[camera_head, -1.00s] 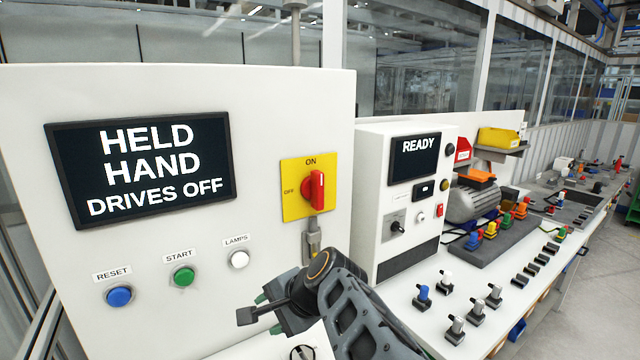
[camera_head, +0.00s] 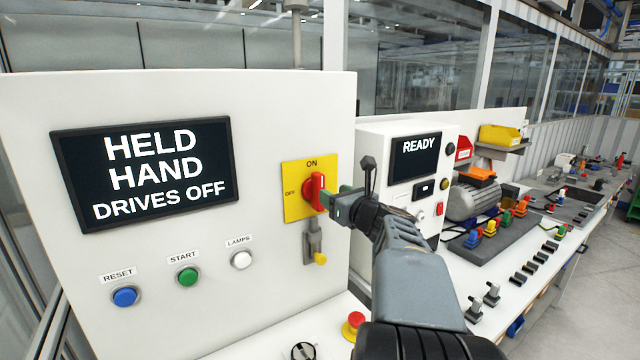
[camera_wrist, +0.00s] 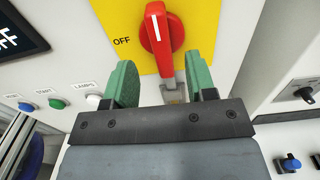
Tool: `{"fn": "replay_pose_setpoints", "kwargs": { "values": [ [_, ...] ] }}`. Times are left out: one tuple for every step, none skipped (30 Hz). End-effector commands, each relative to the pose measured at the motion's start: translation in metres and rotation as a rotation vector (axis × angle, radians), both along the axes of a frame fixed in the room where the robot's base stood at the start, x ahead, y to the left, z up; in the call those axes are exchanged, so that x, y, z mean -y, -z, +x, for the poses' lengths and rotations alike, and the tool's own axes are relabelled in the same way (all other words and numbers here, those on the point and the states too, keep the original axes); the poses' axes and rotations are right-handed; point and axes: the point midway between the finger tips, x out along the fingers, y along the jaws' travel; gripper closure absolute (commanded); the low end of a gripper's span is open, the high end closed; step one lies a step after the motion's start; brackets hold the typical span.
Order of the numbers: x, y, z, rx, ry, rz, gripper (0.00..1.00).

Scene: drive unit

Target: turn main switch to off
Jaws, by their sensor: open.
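The main switch is a red rotary handle (camera_head: 316,190) on a yellow plate (camera_head: 293,212) marked ON at the top and OFF at the left. In the wrist view the red handle (camera_wrist: 158,38) stands nearly upright, its white line pointing up toward ON. My gripper (camera_head: 328,198) is at the switch, its green fingers pointing at it. In the wrist view my gripper (camera_wrist: 160,80) is open, one finger on each side below the handle, with nothing between them gripped. Head view hides part of the handle behind a finger.
A metal hasp with a yellow tip (camera_head: 318,257) hangs below the plate. Blue (camera_head: 125,296), green (camera_head: 187,277) and white (camera_head: 241,260) buttons sit at the left under a screen (camera_head: 145,172) reading HELD HAND DRIVES OFF. A red mushroom button (camera_head: 355,321) stands below.

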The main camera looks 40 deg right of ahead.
Motion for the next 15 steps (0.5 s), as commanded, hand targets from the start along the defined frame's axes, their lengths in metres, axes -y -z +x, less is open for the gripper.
{"fn": "replay_pose_setpoints", "kwargs": {
  "values": [
    [0.0, -0.002, 0.011, -0.002, -0.005, 0.003, 0.49],
    [0.0, -0.002, 0.016, -0.002, -0.005, 0.002, 0.49],
    [0.001, -0.002, 0.023, -0.003, -0.003, 0.002, 0.49],
    [0.001, -0.002, 0.028, -0.001, -0.004, 0.001, 0.49],
    [0.001, -0.002, 0.033, -0.002, -0.004, 0.001, 0.49],
    [0.001, -0.001, 0.038, -0.003, -0.003, 0.0, 0.49],
    [0.001, -0.001, 0.043, -0.002, -0.003, 0.001, 0.49],
    [0.002, -0.001, 0.047, -0.002, -0.003, 0.0, 0.49],
    [0.002, -0.001, 0.051, -0.002, -0.003, -0.001, 0.49],
    [0.002, -0.001, 0.054, -0.002, -0.003, -0.001, 0.49],
    [0.003, -0.001, 0.057, -0.002, -0.002, 0.0, 0.49],
    [0.003, -0.001, 0.06, -0.001, -0.002, 0.0, 0.49],
    [0.003, -0.001, 0.062, -0.001, -0.002, -0.001, 0.49],
    [0.003, -0.001, 0.064, -0.002, -0.002, -0.002, 0.49],
    [0.003, 0.0, 0.066, -0.002, -0.001, -0.002, 0.49]
  ]
}}
